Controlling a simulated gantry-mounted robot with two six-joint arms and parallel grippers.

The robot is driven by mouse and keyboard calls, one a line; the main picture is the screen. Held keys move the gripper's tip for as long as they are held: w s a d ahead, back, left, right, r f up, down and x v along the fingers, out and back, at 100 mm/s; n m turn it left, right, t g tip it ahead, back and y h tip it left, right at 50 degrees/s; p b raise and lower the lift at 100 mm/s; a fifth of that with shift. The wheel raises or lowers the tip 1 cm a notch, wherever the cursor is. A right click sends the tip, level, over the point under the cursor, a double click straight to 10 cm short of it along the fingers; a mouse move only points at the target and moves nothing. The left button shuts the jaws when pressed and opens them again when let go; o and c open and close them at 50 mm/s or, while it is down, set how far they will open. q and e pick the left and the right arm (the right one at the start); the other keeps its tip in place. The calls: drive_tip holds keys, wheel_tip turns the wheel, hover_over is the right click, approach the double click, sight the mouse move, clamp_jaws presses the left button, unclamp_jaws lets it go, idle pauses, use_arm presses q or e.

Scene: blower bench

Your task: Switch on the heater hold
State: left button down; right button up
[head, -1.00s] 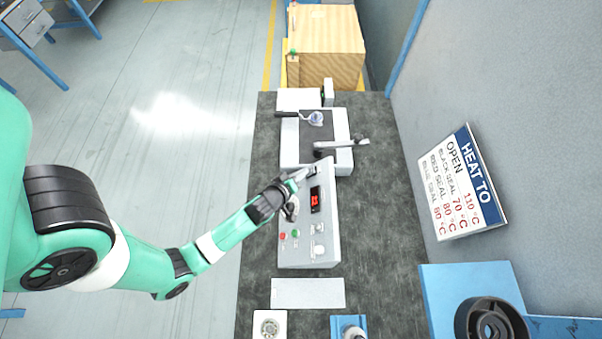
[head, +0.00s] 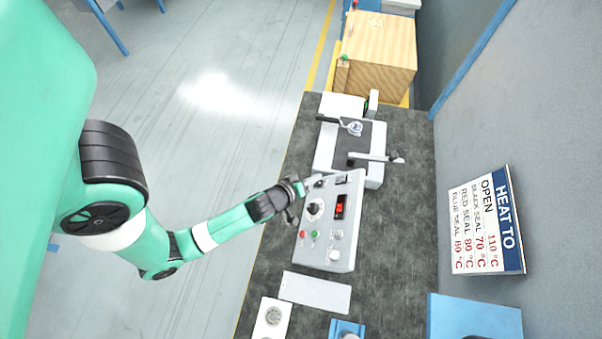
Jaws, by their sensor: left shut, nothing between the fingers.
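The grey control box (head: 325,245) stands on the dark bench. Its sloped face carries a lit red display (head: 340,207), a large dial (head: 315,209), a red button (head: 302,233), a green button (head: 315,234) and a pale round knob (head: 334,255). A small dark control (head: 340,180) sits near its far end. Labels are too small to read, so I cannot tell which control is the heater hold. My right gripper is out of view.
A white fixture (head: 328,158) with a lever arm (head: 375,158) stands beyond the box. A pale plate (head: 316,291) lies in front. A temperature sign (head: 487,225) hangs at right. The bench (head: 395,240) is clear right of the box.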

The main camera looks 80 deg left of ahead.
use_arm(q)
drive_tip(key=v, duration=0.5)
drive_tip(key=shift+s+f, duration=0.1)
drive_tip(key=shift+s, duration=0.2)
